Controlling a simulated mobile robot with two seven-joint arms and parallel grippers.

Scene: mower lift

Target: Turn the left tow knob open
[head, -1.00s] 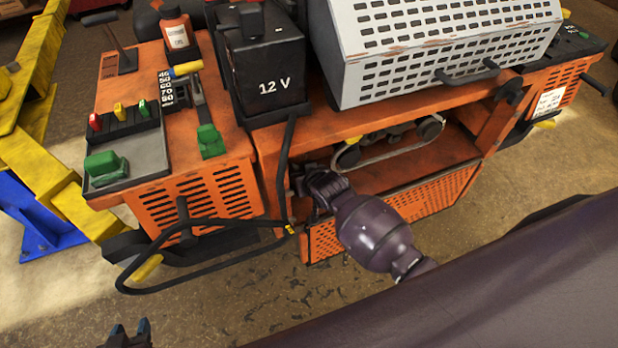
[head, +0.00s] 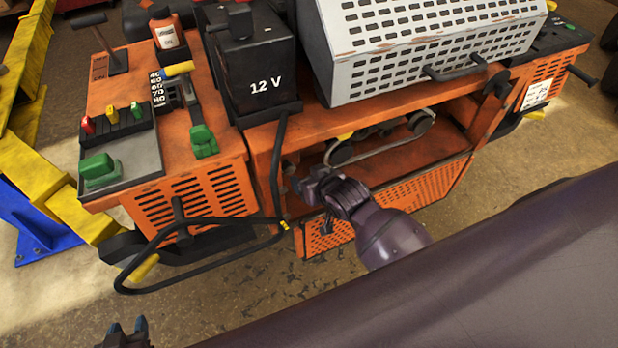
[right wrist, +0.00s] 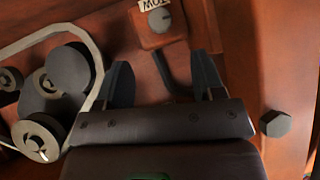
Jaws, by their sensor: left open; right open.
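The tow knob (right wrist: 160,20) is a small round grey knob on an orange block with a "TOW" label, at the top of the right wrist view. My right gripper (right wrist: 164,80) is open below it, its two fingers apart, with nothing held between them. The knob lies beyond the fingertips, apart from them. In the head view my right gripper (head: 308,188) is at the left end of the orange mower's open bay; the knob cannot be made out there. My left gripper (head: 127,330) is open and empty at the bottom left, away from the mower.
Left of my right gripper are belt pulleys (right wrist: 68,68) and a pale belt. A dark hex knob (right wrist: 275,123) is to its right. A black hose loop (head: 150,285) hangs at the mower's front left. A 12 V battery (head: 255,75) stands above the bay.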

